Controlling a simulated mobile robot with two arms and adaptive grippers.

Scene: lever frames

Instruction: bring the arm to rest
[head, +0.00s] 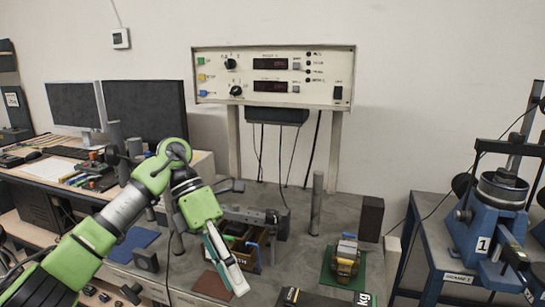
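My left arm, green and grey, comes in from the lower left, rises to an elbow and bends down to the right. My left gripper (238,286) hangs at its end, pointing down and slightly right over the front of the grey bench (295,225). I see its pale fingers nearly edge-on, so their opening cannot be told. It overlaps a small dark frame with a wooden-coloured box (251,262) in the picture; I cannot tell whether they touch. No held object shows. My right gripper is not in view.
A brass-coloured device (345,261) stands on a green mat (328,276). A brown mat (212,286) lies near the gripper. A grey post (317,205) and dark block (371,219) stand behind. A control panel (273,77) is above; a blue machine (480,235) stands right.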

